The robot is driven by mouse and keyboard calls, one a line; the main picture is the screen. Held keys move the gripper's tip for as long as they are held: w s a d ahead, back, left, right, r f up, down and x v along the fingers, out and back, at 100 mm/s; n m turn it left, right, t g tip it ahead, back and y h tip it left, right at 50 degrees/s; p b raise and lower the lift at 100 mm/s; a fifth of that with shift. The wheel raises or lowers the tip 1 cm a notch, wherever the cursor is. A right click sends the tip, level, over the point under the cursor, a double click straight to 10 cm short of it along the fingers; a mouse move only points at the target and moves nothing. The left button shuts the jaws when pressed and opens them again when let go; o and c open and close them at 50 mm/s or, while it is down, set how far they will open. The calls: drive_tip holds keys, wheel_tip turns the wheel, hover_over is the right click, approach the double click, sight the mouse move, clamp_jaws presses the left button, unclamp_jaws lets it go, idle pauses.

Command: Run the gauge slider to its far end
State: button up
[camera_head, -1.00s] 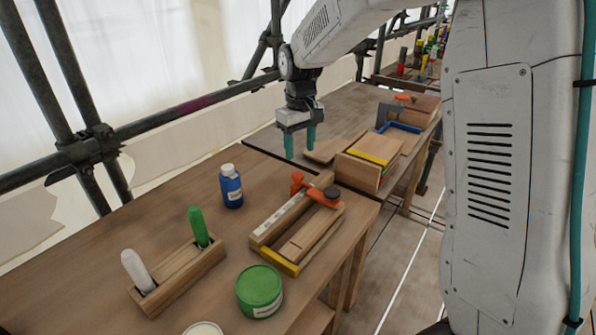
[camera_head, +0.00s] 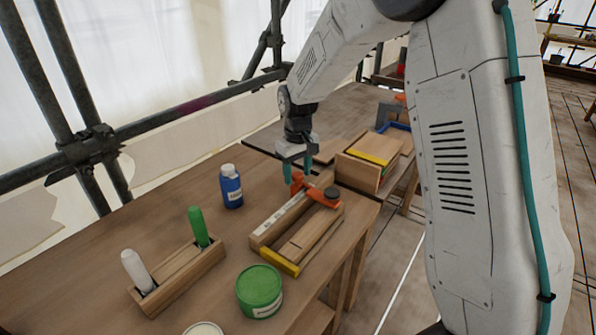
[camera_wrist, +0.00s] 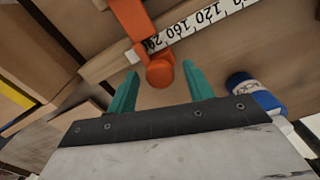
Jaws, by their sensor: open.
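The gauge is a wooden frame with a yellow end strip (camera_head: 279,262) and a white printed scale (camera_head: 266,228). The orange slider (camera_head: 317,191) with a dark knob (camera_head: 332,193) sits at the gauge's far end in the head view. In the wrist view the orange slider (camera_wrist: 134,20) crosses the scale (camera_wrist: 192,22) near its high numbers, and its rounded orange end (camera_wrist: 160,72) points toward my jaws. My gripper (camera_head: 299,178) is open, with its teal fingers just behind the slider's end. In the wrist view my gripper (camera_wrist: 161,90) has a finger on each side of that rounded end, with gaps visible.
A blue bottle (camera_head: 231,187) stands left of the gauge. A green tin (camera_head: 259,291) and a wooden rack (camera_head: 180,281) with green and white handles are nearer. A wooden box with a yellow strip (camera_head: 367,158) stands beyond on another bench.

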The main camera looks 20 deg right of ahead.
clamp_jaws()
drive_tip(key=w+d, duration=0.5)
drive_tip(key=d, duration=0.2)
drive_tip(key=shift+w+d+r, duration=0.15)
drive_tip(key=shift+w+d, duration=0.05)
drive_tip(key=shift+d, duration=0.2)
unclamp_jaws()
drive_tip(key=shift+d, duration=0.15)
